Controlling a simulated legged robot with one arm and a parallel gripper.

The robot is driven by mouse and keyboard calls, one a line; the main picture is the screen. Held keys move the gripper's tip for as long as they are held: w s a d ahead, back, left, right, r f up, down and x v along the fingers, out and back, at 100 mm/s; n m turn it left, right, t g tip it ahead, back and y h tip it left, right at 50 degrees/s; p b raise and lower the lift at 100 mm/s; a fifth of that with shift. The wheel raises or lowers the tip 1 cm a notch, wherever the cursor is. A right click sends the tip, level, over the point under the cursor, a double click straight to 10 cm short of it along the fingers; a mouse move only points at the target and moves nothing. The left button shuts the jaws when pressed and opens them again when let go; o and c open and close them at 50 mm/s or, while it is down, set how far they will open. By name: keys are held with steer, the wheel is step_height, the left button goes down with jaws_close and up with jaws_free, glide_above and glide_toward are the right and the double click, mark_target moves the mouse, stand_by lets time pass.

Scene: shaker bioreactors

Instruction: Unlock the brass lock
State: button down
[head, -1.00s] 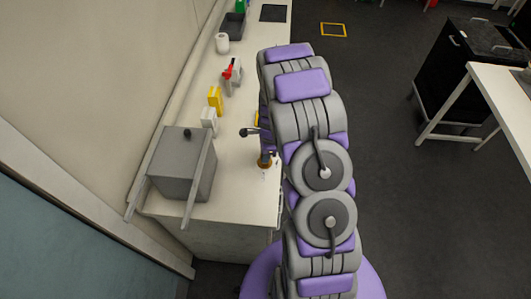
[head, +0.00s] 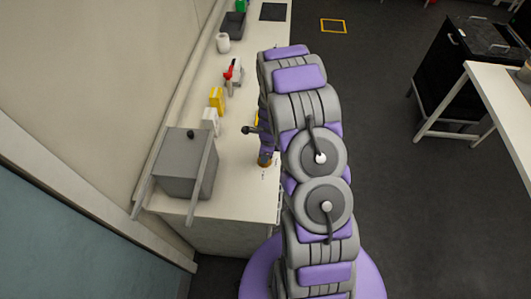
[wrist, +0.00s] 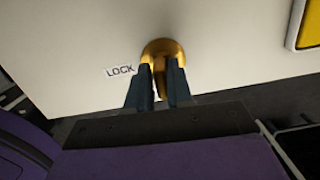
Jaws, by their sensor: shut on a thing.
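The brass lock (wrist: 162,47) is a round golden piece set on the white bench top, with a small label reading LOCK (wrist: 120,70) to its left in the wrist view. My gripper (wrist: 163,68) has its two dark fingers on the near part of the lock, with a narrow strip of brass showing between them. The fingers hide part of the lock, so I cannot tell how far it is turned. In the head view the brass lock (head: 264,164) is a small spot at the bench's right edge, beneath my arm.
A grey lidded box (head: 185,172) stands on the bench (head: 238,190) left of my arm. White and yellow boxes (head: 217,98), a red-topped item (head: 230,70) and a white roll (head: 222,42) line the wall side. Open dark floor (head: 385,170) lies to the right.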

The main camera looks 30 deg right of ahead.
steer(key=shift+s+a+f, duration=0.25)
steer(key=shift+s+f, duration=0.1)
steer(key=shift+s, duration=0.15)
steer(key=shift+s+a+f, duration=0.25)
steer(key=shift+s+f, duration=0.1)
steer(key=shift+s, duration=0.15)
steer(key=c, duration=1.2)
jaws_free()
steer(key=shift+r, duration=0.1)
steer(key=o, duration=0.3)
steer(key=shift+o, duration=0.2)
steer(key=shift+w+r, duration=0.1)
steer(key=shift+w, duration=0.1)
steer(key=shift+w+d+r, duration=0.15)
steer(key=shift+w+d, duration=0.15)
steer(key=shift+w, duration=0.1)
